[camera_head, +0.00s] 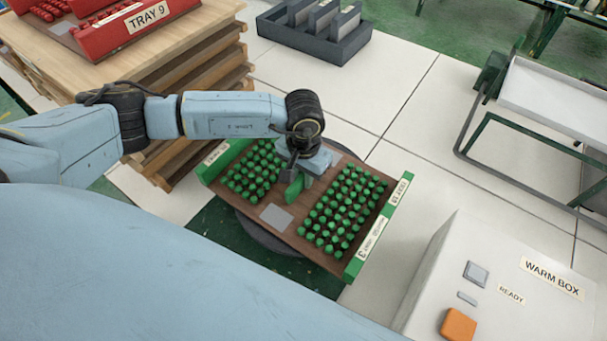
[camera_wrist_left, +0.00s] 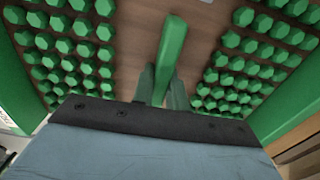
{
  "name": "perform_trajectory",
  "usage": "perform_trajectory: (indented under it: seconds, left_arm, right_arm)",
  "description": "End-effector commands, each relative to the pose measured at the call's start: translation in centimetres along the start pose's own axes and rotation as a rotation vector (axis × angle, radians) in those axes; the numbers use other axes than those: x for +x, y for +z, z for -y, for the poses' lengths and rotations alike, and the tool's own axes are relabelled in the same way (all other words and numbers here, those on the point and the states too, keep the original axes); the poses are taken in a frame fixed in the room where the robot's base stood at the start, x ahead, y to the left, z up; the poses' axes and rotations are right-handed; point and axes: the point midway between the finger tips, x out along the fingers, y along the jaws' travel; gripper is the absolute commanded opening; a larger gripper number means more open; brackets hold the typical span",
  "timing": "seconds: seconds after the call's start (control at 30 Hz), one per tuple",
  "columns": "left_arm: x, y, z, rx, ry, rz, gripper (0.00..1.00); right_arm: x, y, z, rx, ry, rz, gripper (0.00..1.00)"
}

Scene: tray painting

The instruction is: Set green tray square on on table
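The green tray (camera_head: 271,216) has a brown board, green end walls with labels, and two blocks of green hexagonal pieces. In the head view it sits at an angle over a dark round table (camera_head: 262,236), overhanging it; I cannot tell whether it touches the top. A green handle bar (camera_wrist_left: 173,50) runs along the tray's middle. My left gripper (camera_head: 294,182) is over the tray's middle. In the left wrist view its fingers (camera_wrist_left: 162,90) lie close on both sides of the handle and appear shut on it. My right gripper is not in view.
A wooden stack (camera_head: 200,62) with a red tray labelled TRAY 9 (camera_head: 135,28) stands upper left. A dark rack (camera_head: 318,38) is at the top. A white WARM BOX (camera_head: 490,290) stands lower right. A metal-framed stand (camera_head: 545,100) is at right. Tiled floor lies between.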

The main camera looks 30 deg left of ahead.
Motion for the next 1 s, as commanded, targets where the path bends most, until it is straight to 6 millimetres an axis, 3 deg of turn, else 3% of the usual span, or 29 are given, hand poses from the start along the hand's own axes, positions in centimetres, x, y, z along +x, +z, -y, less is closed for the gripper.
perform_trajectory:
  seconds: [0.03, 0.17, 0.57, 1.0]
  left_arm:
    - [0.0, 0.0, 0.0, 0.0, 0.0, 0.001, 0.21]
    - [0.0, 0.0, 0.0, 0.0, 0.0, 0.001, 0.36]
    - [-0.7, -0.1, 0.0, 0.0, 0.0, -0.001, 0.36]
    - [-9.6, -0.1, 0.0, 0.0, 0.0, -0.004, 0.36]
  right_arm:
    - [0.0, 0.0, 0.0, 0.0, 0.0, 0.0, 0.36]
    - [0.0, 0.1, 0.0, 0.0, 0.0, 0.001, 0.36]
    - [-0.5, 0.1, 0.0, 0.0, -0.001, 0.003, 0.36]
    - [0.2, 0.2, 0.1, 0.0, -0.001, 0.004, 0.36]
